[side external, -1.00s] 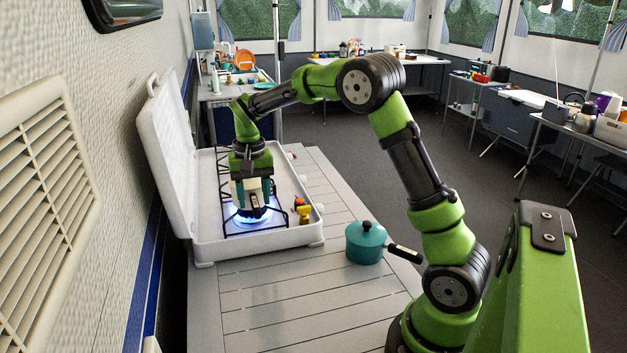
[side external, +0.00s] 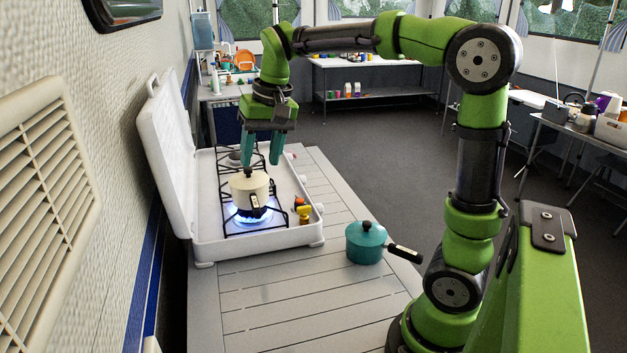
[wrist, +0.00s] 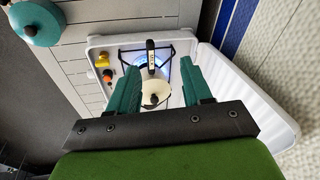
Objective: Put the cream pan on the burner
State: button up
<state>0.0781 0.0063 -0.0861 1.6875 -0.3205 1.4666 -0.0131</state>
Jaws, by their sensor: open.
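The cream pan (side external: 249,190), lidded with a dark knob and a dark handle, sits upright on the lit front burner (side external: 232,214) of the white camp stove. Blue flame shows around its base. In the wrist view the cream pan (wrist: 155,93) lies beyond and between my fingers, its handle pointing away. My gripper (side external: 262,160) is open and empty, above and behind the pan. Its teal fingers (wrist: 160,92) are apart and hold nothing. Whether a fingertip still touches the lid knob is hard to tell, but the jaws are not around it.
A teal pan (side external: 366,243) with a lid stands on the slatted table (side external: 290,300) right of the stove. The stove's raised white lid (side external: 172,165) stands at the left. A yellow and orange valve (side external: 304,212) sits at the stove's right edge. The front of the table is clear.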

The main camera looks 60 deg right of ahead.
jog(key=s+a+f+n+t, duration=0.1)
jog(key=s+a+f+t, duration=0.1)
jog(key=s, duration=0.5)
jog(key=s+a+f+n+t+y, duration=0.1)
jog(key=s+a+f+t, duration=0.1)
jog(key=s+a, duration=0.3)
jog(key=shift+s+a+f+n+t, duration=0.3)
jog(key=shift+s+f+n, duration=0.1)
jog(key=shift+s, duration=0.85)
jog(key=shift+r, duration=0.1)
